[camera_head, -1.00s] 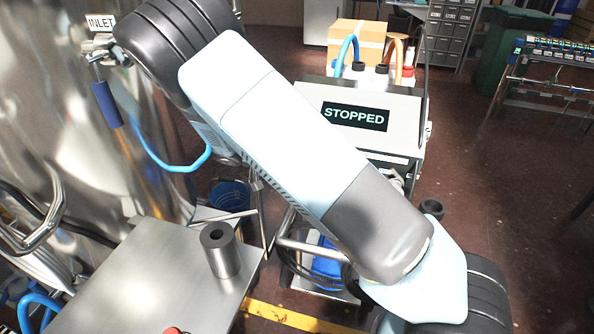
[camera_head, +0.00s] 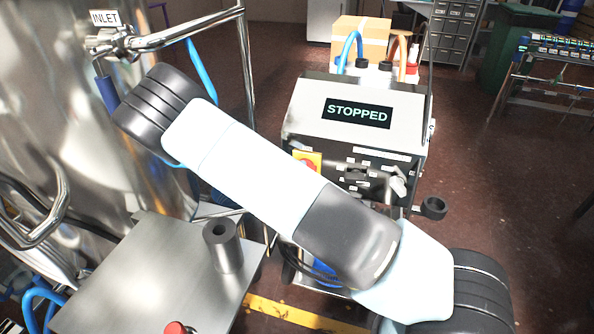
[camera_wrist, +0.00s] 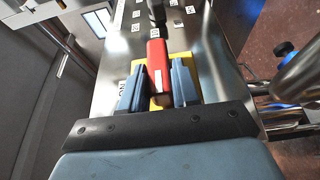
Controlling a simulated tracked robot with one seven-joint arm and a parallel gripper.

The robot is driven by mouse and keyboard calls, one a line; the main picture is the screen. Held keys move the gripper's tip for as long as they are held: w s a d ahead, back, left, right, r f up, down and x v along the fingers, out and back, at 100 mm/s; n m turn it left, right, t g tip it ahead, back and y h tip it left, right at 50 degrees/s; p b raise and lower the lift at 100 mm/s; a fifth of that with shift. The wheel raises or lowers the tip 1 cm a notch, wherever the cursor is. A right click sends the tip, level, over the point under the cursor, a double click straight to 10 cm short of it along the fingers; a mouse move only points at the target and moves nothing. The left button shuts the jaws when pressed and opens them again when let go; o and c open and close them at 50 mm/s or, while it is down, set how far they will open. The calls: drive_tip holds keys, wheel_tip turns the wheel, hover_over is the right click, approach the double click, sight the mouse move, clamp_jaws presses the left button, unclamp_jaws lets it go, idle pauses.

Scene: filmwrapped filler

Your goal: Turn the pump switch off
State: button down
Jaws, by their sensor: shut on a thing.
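The pump switch (camera_head: 307,160) is a red handle on a yellow plate, on the front of the pump control box (camera_head: 298,118). My arm partly covers it in the head view. The box's display (camera_head: 357,113) reads STOPPED. In the wrist view the red switch handle (camera_wrist: 158,62) stands between the two blue-grey fingers of my gripper (camera_wrist: 157,88), over the yellow plate (camera_wrist: 194,62). My gripper is shut on the handle. The fingers are hidden behind my arm in the head view. A white label beside the plate is partly covered by a finger.
More black fittings (camera_head: 355,172) sit on the box's front, right of the switch. The floor at right is mostly clear.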

drive_tip(key=shift+a+f, duration=0.1)
drive_tip(key=shift+f, duration=0.1)
drive_tip(key=c, duration=0.9)
unclamp_jaws()
drive_tip(key=shift+r, duration=0.1)
drive_tip(key=a, duration=0.7)
drive_tip(key=shift+s+a, duration=0.15)
drive_tip(key=shift+a, duration=0.05)
